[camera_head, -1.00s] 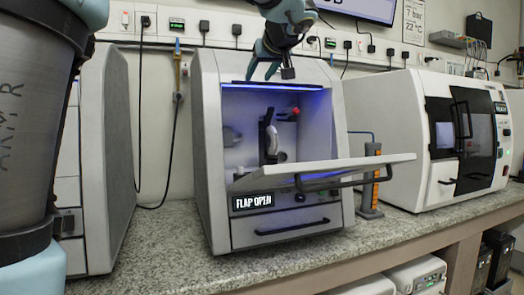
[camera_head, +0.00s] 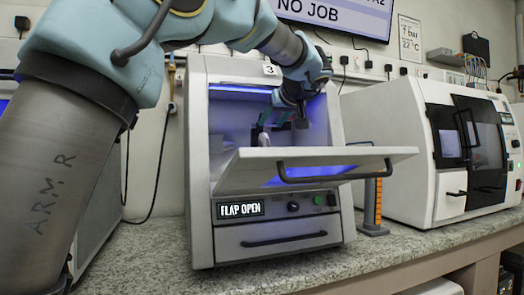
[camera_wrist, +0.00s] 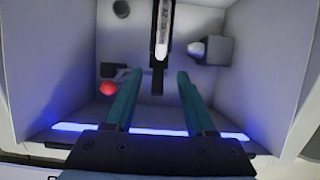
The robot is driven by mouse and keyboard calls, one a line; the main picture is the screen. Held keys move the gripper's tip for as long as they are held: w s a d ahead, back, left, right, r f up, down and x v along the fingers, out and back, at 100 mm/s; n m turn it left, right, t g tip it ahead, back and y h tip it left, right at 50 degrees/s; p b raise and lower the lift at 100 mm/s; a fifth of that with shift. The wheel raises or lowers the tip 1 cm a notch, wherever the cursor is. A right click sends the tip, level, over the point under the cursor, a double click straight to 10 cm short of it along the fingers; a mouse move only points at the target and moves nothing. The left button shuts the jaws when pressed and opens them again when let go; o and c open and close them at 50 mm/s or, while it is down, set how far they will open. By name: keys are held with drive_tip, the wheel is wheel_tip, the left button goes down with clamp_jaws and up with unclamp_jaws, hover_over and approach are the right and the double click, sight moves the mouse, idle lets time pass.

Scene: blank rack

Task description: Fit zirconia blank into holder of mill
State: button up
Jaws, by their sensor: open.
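The mill (camera_head: 198,170) has its flap (camera_head: 315,168) folded down, and its display reads FLAP OPEN. My gripper (camera_head: 289,120) reaches through the opening into the lit chamber. In the wrist view my gripper (camera_wrist: 159,74) is open, its two teal fingers apart. A dark upright holder (camera_wrist: 157,80) shows between and beyond the fingertips, with no clear contact. A pale strip with lettering (camera_wrist: 163,28) stands along it, probably the blank seen edge-on; how it is seated I cannot tell.
Inside the chamber are a red knob (camera_wrist: 107,88), a grey block with a pale round end (camera_wrist: 212,50) and a blue light strip (camera_wrist: 80,127). An orange-and-grey stand (camera_head: 373,205) and another white machine (camera_head: 400,150) are at the right. The wall screen reads NO JOB.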

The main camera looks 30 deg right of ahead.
sight(266, 134)
drive_tip(key=shift+p+x, duration=0.65)
drive_tip(key=shift+x, duration=2.7)
clamp_jaws()
